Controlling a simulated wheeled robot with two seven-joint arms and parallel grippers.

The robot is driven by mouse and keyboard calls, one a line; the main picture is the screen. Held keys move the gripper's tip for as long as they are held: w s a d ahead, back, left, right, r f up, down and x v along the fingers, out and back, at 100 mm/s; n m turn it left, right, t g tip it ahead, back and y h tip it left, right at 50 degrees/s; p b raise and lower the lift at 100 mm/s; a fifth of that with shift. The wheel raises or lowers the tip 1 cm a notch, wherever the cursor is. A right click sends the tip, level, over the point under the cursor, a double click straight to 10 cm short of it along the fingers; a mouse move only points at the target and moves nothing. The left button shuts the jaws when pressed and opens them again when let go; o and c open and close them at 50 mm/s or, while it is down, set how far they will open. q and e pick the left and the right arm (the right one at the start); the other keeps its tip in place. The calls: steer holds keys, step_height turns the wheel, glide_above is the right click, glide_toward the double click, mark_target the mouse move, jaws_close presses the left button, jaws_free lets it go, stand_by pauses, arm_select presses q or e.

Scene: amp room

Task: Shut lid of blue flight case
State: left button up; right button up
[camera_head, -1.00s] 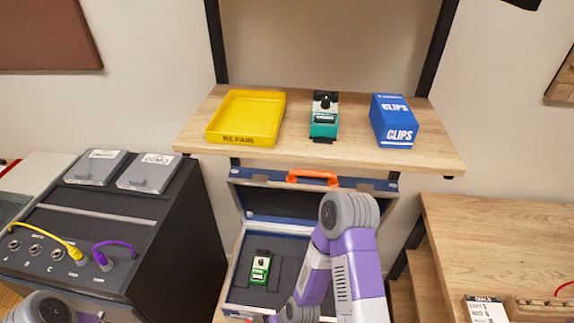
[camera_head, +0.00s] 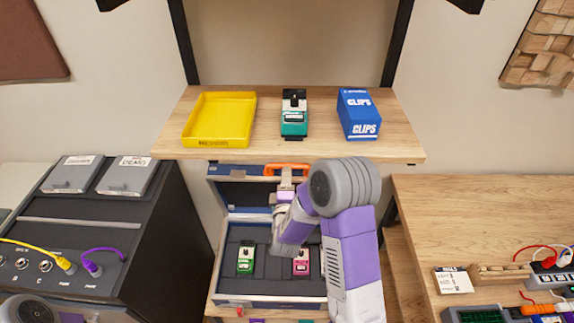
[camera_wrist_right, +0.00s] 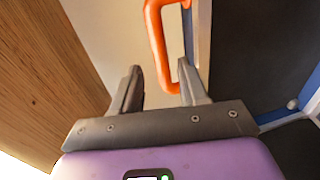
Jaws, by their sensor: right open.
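The blue flight case (camera_head: 222,270) stands open under the wooden shelf, its lid (camera_head: 233,190) raised at the back. An orange handle (camera_head: 285,166) is on the lid's upper edge, close under the shelf. A green pedal (camera_head: 245,258) and a pink pedal (camera_head: 301,262) sit in the case's dark insert. My right gripper (camera_head: 287,182) is at the handle, in front of the lid. In the right wrist view the open fingers (camera_wrist_right: 160,78) have the lower end of the orange handle (camera_wrist_right: 157,38) between them; contact cannot be told. My left gripper is out of view.
The wooden shelf (camera_head: 400,143) overhangs the lid closely and holds a yellow tray (camera_head: 190,126), a teal pedal (camera_head: 294,122) and a blue clips box (camera_head: 358,115). A black amp (camera_head: 110,215) stands left, a wooden bench (camera_head: 450,215) right.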

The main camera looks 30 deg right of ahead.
steer(key=x, duration=0.6)
steer(key=shift+f, duration=0.1)
steer(key=shift+a, duration=0.1)
jaws_close()
